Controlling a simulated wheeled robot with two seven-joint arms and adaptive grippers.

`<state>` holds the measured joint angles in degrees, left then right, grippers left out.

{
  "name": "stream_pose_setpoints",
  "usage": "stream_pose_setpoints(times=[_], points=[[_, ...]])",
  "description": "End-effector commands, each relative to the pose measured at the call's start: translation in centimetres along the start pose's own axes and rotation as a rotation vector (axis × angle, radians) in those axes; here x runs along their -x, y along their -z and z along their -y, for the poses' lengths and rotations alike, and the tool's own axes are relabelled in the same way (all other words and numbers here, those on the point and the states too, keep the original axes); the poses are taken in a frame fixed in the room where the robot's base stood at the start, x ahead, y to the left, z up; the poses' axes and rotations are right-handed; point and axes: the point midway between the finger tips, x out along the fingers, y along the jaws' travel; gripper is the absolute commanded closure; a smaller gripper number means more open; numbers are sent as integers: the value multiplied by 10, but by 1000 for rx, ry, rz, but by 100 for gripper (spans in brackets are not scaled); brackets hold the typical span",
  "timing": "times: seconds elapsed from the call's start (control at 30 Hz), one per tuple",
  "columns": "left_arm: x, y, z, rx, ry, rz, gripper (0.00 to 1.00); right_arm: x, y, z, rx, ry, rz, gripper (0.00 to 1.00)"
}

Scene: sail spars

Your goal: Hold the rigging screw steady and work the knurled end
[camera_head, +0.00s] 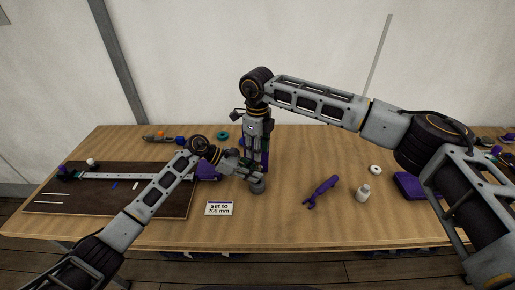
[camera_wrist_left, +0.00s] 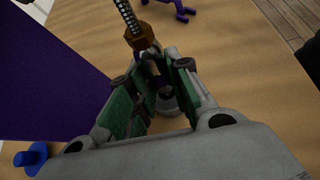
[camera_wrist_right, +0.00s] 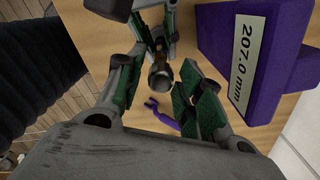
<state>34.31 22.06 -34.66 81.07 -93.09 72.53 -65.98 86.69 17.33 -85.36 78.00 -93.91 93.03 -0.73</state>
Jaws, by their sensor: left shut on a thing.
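The rigging screw is mostly hidden by my grippers; its threaded rod (camera_wrist_left: 127,14) and brass-coloured collar (camera_wrist_left: 139,36) show in the left wrist view. A round grey end (camera_wrist_right: 160,76) shows in the right wrist view. My left gripper (camera_head: 236,163) is shut on the screw's body, its green pads on either side in the left wrist view (camera_wrist_left: 158,82). My right gripper (camera_head: 256,142) is above it, pointing down. In the right wrist view its fingers (camera_wrist_right: 163,92) are apart, one on each side of the round end, with gaps visible. A purple gauge (camera_wrist_right: 235,50) beside it reads 207.0 mm.
A card (camera_head: 219,208) reads "set to 208 mm". A grey round foot (camera_head: 257,187) stands below the grippers. A purple wrench (camera_head: 320,190), a white bottle (camera_head: 363,193) and a purple box (camera_head: 410,186) lie to the right. A dark board (camera_head: 110,203) is at left.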

Motion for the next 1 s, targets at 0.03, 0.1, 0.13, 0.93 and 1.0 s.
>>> stream_pose_setpoints(times=[0.03, 0.1, 0.13, 0.93, 1.0], points=[[-2, 6, 2, 5, 4, -8, 100, 0, 0, 0, -42, -1, 0, 63], [-2, 6, 2, 5, 4, -8, 100, 0, 0, 0, -104, -1, 0, 63], [-2, 6, 2, 5, 4, -8, 100, 0, 0, 0, -128, -1, 0, 63], [-2, 5, 2, 5, 4, -8, 100, -2, 0, 0, -187, -1, 0, 82], [-2, 5, 2, 5, 4, -8, 100, -2, 0, 0, -187, -1, 0, 91]])
